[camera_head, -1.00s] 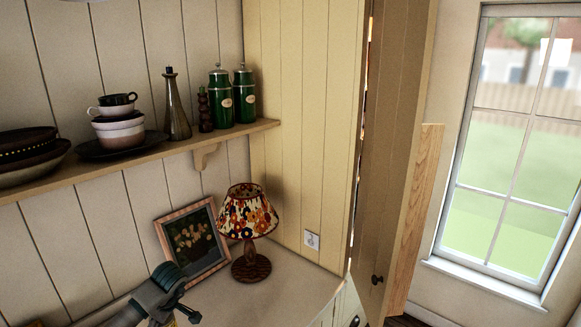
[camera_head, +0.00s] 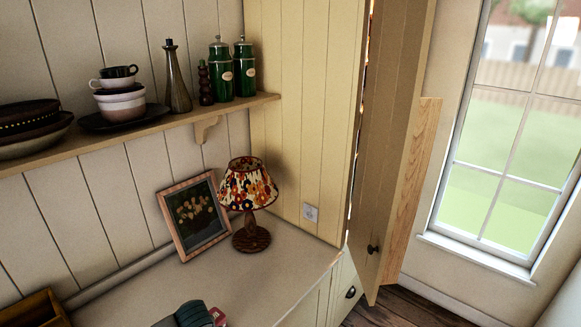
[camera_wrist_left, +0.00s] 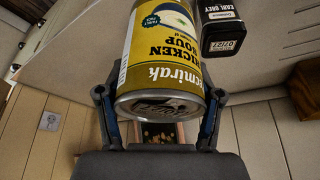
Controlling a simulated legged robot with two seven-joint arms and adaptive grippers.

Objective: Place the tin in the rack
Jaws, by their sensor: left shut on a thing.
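In the left wrist view a yellow and silver chicken soup tin (camera_wrist_left: 160,62) is between the fingers of my left gripper (camera_wrist_left: 158,118), which is shut on it. Its label reads upside down there. The tin is not clearly seen there. A wooden open-topped holder (camera_head: 35,310), possibly the rack, is cut off at the lower left. A wooden piece (camera_wrist_left: 303,90) at the right of the wrist view may be the same holder. My right gripper is not in view.
A black Earl Grey tin (camera_wrist_left: 221,28) is close beside the soup tin. A patterned lamp (camera_head: 249,190) and a framed picture (camera_head: 194,215) stand at the counter's back. A shelf (camera_head: 150,129) with crockery hangs above. The counter (camera_head: 140,290) in front is mostly clear.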

